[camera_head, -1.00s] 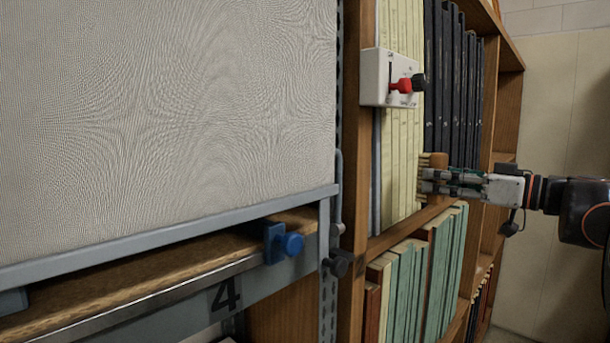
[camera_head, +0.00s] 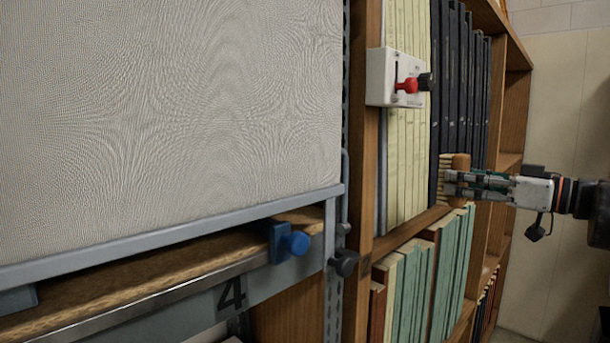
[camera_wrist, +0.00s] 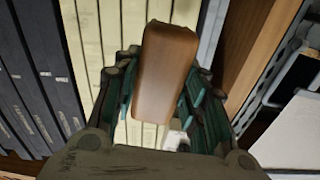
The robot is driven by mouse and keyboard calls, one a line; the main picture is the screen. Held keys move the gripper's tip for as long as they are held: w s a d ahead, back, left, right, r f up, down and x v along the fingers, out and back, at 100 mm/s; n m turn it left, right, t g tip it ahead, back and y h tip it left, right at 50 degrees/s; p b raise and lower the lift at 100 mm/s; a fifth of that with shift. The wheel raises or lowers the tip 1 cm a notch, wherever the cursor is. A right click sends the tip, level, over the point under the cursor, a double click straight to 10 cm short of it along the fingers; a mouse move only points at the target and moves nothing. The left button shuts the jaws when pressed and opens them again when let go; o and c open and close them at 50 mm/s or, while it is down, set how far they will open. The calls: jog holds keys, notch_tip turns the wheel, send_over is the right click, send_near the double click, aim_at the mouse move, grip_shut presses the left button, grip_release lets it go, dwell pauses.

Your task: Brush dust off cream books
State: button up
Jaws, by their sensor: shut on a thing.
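The cream books (camera_head: 405,165) stand upright as a row of pale spines on the upper shelf. They also fill the middle of the wrist view (camera_wrist: 88,45). My gripper (camera_head: 462,184) is shut on a brush (camera_head: 461,160) with a brown wooden body and pale bristles. In the head view the bristles point left toward the cream books, and the brush overlaps the black books. In the wrist view the brush body (camera_wrist: 166,70) sits between the fingers before the cream spines. Bristle contact cannot be told. No dust can be made out.
Black books (camera_head: 465,90) stand right of the cream ones. A white box with a red knob (camera_head: 411,85) is fixed at the shelf upright. Green books (camera_head: 432,270) fill the shelf below. A large pale panel (camera_head: 160,110) and a blue knob (camera_head: 297,243) are at left.

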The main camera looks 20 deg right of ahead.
jog(key=shift+a, duration=0.2)
jog(key=w+d+f+p, duration=0.15)
jog(key=w+d, duration=0.45)
jog(key=d, duration=0.6)
jog(key=x, duration=0.6)
jog(key=shift+f+m+t+h, duration=0.3)
jog(key=shift+f, duration=0.05)
jog(key=shift+x, duration=1.05)
jog(key=shift+w+d, duration=0.25)
jog(key=shift+d, duration=0.35)
jog(key=shift+w+d, duration=0.2)
jog(key=shift+d, duration=0.4)
jog(key=shift+w+d, duration=0.25)
jog(key=shift+d, duration=0.35)
jog(key=shift+a, duration=0.15)
